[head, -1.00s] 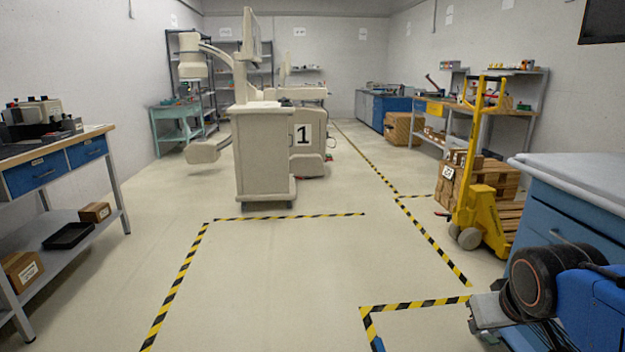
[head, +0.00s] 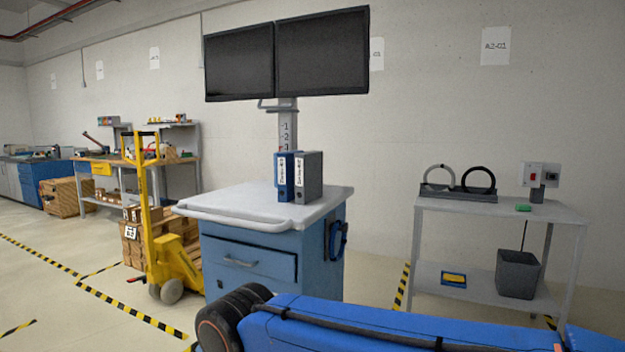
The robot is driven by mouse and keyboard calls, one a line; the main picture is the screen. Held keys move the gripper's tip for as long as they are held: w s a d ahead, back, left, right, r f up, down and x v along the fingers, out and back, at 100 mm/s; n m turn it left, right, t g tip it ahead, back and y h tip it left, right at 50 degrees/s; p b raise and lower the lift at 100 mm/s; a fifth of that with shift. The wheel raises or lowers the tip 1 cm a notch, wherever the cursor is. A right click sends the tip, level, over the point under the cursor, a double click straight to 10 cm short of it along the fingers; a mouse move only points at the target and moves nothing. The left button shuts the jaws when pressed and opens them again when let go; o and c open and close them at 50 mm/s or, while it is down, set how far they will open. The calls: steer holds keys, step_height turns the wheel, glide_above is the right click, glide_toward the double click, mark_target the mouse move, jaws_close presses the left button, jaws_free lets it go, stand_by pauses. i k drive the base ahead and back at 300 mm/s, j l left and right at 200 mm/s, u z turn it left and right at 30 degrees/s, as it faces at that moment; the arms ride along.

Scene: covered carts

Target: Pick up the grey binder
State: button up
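The grey binder (head: 309,177) stands upright on the grey-white top of a blue cart (head: 235,203). A blue binder (head: 285,177) stands upright directly to its left. Both have white labels on their spines. Two dark monitors (head: 322,52) on a post rise behind the binders. My blue arm crosses the bottom of the head view, in front of and below the cart. My gripper is not in view.
A yellow pallet truck (head: 150,215) with boxes stands left of the cart. A grey side table (head: 477,208) with two rings, a green item and a dark bin (head: 518,274) stands to the right. Free floor lies at the left, marked with striped tape.

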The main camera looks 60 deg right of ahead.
mark_target(309, 165)
steer(key=z, duration=1.45)
